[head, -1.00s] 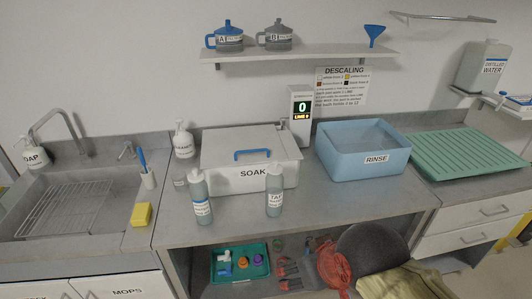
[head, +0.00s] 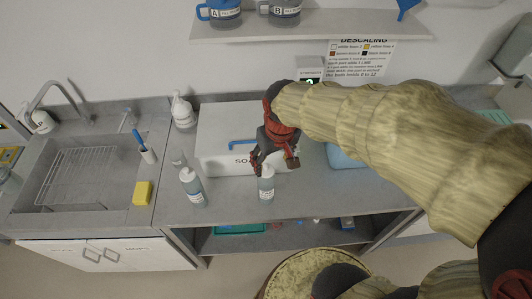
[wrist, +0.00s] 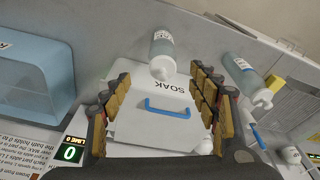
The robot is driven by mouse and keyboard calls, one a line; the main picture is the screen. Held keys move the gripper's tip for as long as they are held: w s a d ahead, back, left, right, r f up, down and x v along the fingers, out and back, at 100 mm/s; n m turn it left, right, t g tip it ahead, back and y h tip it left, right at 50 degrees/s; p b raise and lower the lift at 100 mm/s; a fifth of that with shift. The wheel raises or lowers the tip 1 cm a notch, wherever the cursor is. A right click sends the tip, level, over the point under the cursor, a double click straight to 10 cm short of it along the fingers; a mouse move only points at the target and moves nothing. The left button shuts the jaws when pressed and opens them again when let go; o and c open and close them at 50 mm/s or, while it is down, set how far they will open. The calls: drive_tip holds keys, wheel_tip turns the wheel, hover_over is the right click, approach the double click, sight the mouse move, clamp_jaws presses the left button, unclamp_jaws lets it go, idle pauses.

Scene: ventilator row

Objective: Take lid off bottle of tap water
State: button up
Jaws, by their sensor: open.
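The bottle of tap water (head: 266,187) stands upright on the counter in front of the soak tank. Its white lid (wrist: 160,69) is on its top in the wrist view, where the bottle (wrist: 162,45) shows ahead between my fingers. My gripper (head: 275,163) is open and empty, above and just behind the bottle in the head view. Its padded fingers (wrist: 163,83) spread to both sides in the wrist view, apart from the lid. The bottle's label is too small to read clearly now.
A similar bottle (head: 192,187) stands to the left. The soak tank (head: 220,135) with a blue handle is behind. A yellow sponge (head: 142,193) lies by the sink. Counter between the bottles is clear.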

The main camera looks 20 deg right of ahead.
sight(266, 166)
drive_tip(key=w+g+p, duration=0.1)
drive_tip(key=p, duration=0.4)
drive_tip(key=w+f+g+p, duration=0.1)
drive_tip(key=w+p, duration=0.1)
drive_tip(key=p, duration=0.4)
drive_tip(key=shift+d+f, duration=0.15)
drive_tip(key=shift+f, duration=0.05)
drive_tip(key=f, duration=0.5)
drive_tip(key=shift+w+a+f+p, duration=0.15)
drive_tip(key=shift+a+f+p, duration=0.2)
drive_tip(key=shift+a+p, duration=0.05)
drive_tip(key=shift+c, duration=0.4)
drive_tip(key=c, duration=0.7)
drive_tip(key=shift+c, duration=0.3)
